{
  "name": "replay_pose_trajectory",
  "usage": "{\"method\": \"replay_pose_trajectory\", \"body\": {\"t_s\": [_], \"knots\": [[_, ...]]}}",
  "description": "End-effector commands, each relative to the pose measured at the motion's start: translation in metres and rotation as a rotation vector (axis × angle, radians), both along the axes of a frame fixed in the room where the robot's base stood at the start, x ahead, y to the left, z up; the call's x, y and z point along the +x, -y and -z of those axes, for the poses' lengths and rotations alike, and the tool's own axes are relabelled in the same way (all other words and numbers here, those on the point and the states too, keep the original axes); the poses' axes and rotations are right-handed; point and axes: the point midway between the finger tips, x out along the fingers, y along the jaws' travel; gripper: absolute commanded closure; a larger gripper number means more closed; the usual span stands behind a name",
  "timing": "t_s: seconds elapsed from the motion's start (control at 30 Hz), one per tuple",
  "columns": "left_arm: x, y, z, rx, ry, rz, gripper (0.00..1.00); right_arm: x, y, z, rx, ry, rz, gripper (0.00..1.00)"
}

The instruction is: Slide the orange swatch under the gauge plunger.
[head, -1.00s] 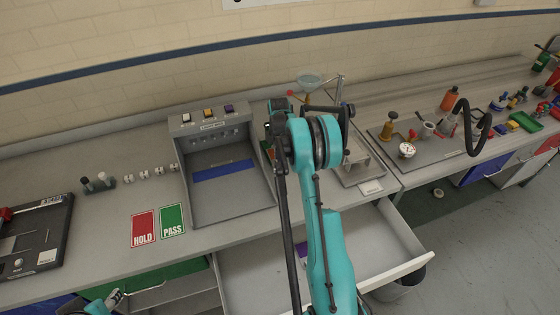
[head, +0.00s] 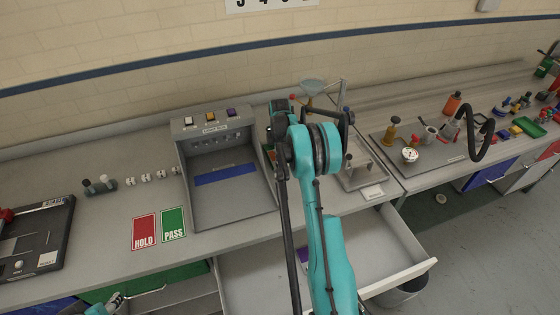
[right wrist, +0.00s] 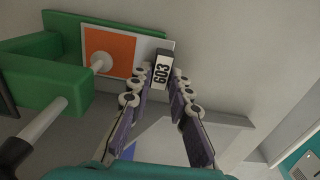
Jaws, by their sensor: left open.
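The orange swatch (right wrist: 110,50) is an orange patch on a white card in the right wrist view. A dark block labelled 603 (right wrist: 162,70) stands at the card's right edge. My right gripper (right wrist: 163,78) has its fingertips closed on both sides of this block. A pale, round-tipped plunger (right wrist: 101,63) on the green gauge body (right wrist: 45,75) overlaps the orange patch; I cannot tell whether it touches. In the head view my right arm hides its gripper and most of the gauge area. My left gripper (head: 116,301) is open and empty at the lower left.
An open drawer (head: 385,250) juts out below the bench. A tray (head: 440,152) with a dial and small parts lies to the right.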

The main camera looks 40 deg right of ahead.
Motion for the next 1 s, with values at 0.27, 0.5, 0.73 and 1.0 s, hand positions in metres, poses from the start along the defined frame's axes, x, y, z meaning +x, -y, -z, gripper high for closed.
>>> {"method": "replay_pose_trajectory", "body": {"t_s": [0.27,0.5,0.73,1.0], "knots": [[0.000,0.000,0.000,0.000,0.000,0.000,0.59,0.000,0.000,0.000,0.000,0.000,0.000,0.59],[0.000,0.000,0.000,0.000,0.000,0.000,0.59,0.000,0.000,-0.012,0.000,0.000,0.000,0.59],[0.000,0.000,0.000,0.000,0.000,0.000,0.59,0.000,0.000,-0.060,0.000,0.000,0.000,0.59],[0.000,0.000,0.000,0.000,0.000,0.000,0.59,0.000,0.000,-0.108,0.000,0.000,0.000,0.59]]}}
